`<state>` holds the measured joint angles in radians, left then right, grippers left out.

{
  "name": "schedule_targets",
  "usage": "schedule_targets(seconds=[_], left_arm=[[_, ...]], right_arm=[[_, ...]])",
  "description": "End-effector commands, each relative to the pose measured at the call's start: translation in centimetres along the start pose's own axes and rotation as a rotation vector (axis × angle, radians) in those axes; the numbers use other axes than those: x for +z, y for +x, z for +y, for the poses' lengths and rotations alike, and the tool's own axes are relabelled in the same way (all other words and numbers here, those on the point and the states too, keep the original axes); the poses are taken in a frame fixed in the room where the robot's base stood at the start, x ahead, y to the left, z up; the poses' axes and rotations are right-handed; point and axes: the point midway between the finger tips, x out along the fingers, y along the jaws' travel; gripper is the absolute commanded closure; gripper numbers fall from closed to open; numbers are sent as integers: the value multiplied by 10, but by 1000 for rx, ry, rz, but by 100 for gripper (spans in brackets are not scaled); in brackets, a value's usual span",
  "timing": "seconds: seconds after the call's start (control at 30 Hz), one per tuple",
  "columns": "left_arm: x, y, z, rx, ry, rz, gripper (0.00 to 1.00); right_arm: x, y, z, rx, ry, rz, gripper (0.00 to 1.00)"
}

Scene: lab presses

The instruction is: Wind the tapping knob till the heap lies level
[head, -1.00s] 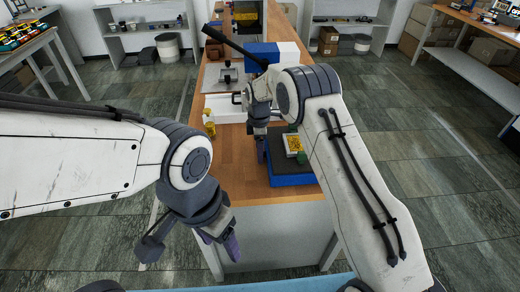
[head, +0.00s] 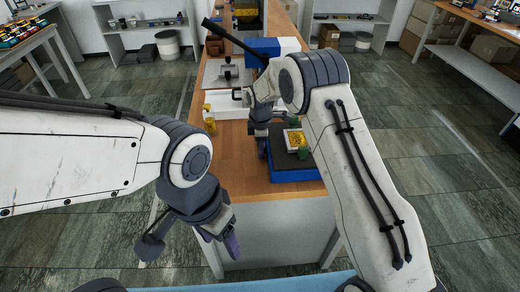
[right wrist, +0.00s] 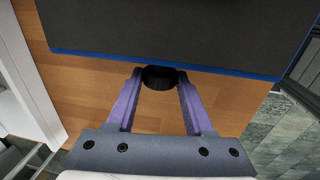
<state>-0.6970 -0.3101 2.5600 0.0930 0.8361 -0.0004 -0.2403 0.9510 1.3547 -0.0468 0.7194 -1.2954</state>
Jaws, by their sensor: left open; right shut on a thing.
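A low blue box with a dark top (head: 290,175) stands at the near end of the wooden bench. A small pale tray with a yellow heap (head: 294,138) lies on it, partly hidden by my right arm; I cannot tell how level the heap is. In the right wrist view, the dark top (right wrist: 180,30) has a blue edge. A round black knob (right wrist: 159,76) at that edge sits between my right fingertips (right wrist: 158,84), which are shut on it. My right gripper (head: 262,148) also shows left of the box. My left gripper (head: 228,243) is open and empty, in front of the bench's near end.
A press with a long black lever (head: 232,36) and a blue block are farther back. Bare wood (head: 236,165) lies left of the box.

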Motion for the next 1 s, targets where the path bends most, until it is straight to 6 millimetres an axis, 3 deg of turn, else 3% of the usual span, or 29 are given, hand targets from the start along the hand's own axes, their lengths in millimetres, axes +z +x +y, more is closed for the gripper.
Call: schedule_targets(seconds=[0.03,0.3,0.77,0.8,0.87,1.0], left_arm=[[1,11,-1,0,0,0,36],[2,46,-3,0,0,0,36],[3,49,-4,0,0,0,36],[3,49,-4,0,0,0,36],[3,49,-4,0,0,0,36],[3,49,-4,0,0,0,36]], right_arm=[[0,4,-2,35,-1,-1,100],[0,5,-4,213,-2,-1,100],[0,0,-4,254,-1,3,100],[0,0,-4,254,-1,3,36],[0,0,-4,254,-1,3,19],[0,0,-4,253,-1,2,19]])
